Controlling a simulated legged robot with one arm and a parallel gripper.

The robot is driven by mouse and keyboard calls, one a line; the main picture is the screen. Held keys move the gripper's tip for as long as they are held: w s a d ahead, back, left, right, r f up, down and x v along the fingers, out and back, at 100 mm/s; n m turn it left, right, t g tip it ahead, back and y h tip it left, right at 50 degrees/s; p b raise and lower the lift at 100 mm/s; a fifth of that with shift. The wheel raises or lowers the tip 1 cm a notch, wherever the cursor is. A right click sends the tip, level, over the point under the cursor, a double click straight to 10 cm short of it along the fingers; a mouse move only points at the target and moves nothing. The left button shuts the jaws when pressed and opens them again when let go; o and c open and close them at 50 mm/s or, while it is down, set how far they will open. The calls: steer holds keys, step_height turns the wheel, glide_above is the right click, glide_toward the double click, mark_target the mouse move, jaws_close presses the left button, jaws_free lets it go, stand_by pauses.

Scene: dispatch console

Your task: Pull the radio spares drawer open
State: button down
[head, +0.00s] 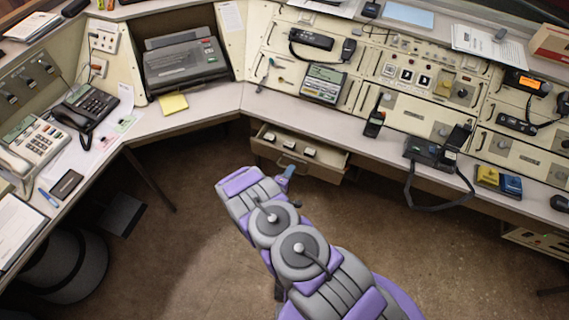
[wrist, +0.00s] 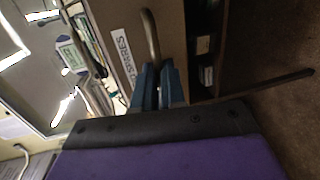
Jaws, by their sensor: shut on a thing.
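The radio spares drawer (head: 262,154) stands partly open under the desk, with several small dark and white items inside. In the wrist view, its tan front (wrist: 172,25) carries a label (wrist: 122,58) on which "SPARES" can be read. A curved metal handle (wrist: 151,35) stands out from this front. My gripper (head: 287,171) is at the handle in the head view. In the wrist view the blue fingers of my gripper (wrist: 156,85) are shut on the handle.
The desk edge (head: 215,105) runs above the drawer. A dark bin (head: 65,265) is at lower left. The floor before the drawer is clear.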

steer(key=shift+y, duration=0.3)
steer(key=s, duration=0.2)
steer(key=s+a, duration=0.1)
steer(key=s, duration=0.2)
steer(key=shift+s+a+f+b, duration=0.1)
steer(key=shift+a+f+b, duration=0.1)
steer(key=shift+b, duration=0.1)
steer(key=c, duration=1.6)
jaws_free()
steer(key=o, duration=0.3)
steer(key=shift+o, duration=0.5)
steer(key=shift+a+r, duration=0.1)
steer(key=shift+a, duration=0.1)
steer(key=p+v, duration=0.3)
steer(key=v, duration=1.4)
steer(key=shift+a, duration=0.1)
